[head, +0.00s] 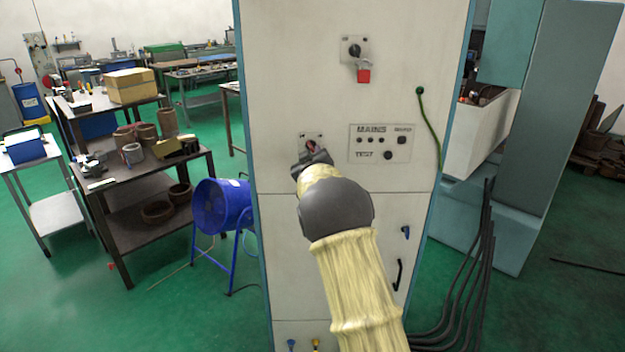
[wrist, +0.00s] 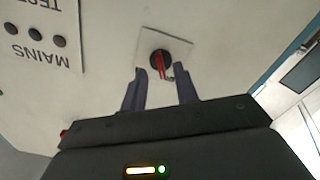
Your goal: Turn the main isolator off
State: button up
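A rotary switch with a red handle on a black round base (wrist: 160,62) sits on a pale plate (wrist: 180,47) in the wrist view. In the head view its plate (head: 307,137) shows just above my gripper (head: 313,160), which partly hides the switch. My gripper (wrist: 160,72) also shows in the wrist view, its two dark fingers apart, one on each side of the red handle. I see gaps beside the handle and cannot tell any contact. A small metal loop shows by the right finger.
Higher on the cabinet is another black rotary switch (head: 355,50) with a red tag (head: 363,76) hanging under it. A MAINS/TEST panel (head: 381,130) is right of my gripper. A green cable (head: 429,120) hangs further right. A blue fan (head: 221,206) stands left of the cabinet.

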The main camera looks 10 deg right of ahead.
jog(key=s+a+b, duration=0.2)
jog(key=s+b, duration=0.3)
jog(key=s, duration=1)
jog(key=shift+a, duration=0.2)
jog(key=shift+f, duration=0.1)
jog(key=s+d+f+m+g+y, duration=0.1)
jog(key=s+f+m+g+y, duration=0.15)
jog(key=s+f+g, duration=1)
jog(key=s+f, duration=0.2)
jog(key=s, duration=0.4)
jog(key=s+f+m+g, duration=0.1)
jog(key=s+f, duration=0.3)
jog(key=s, duration=0.3)
jog(key=s+d+f+m+g, duration=0.1)
jog(key=s+f, duration=0.2)
jog(key=s, duration=0.5)
jog(key=shift+f+g, duration=0.15)
jog(key=shift+g, duration=0.2)
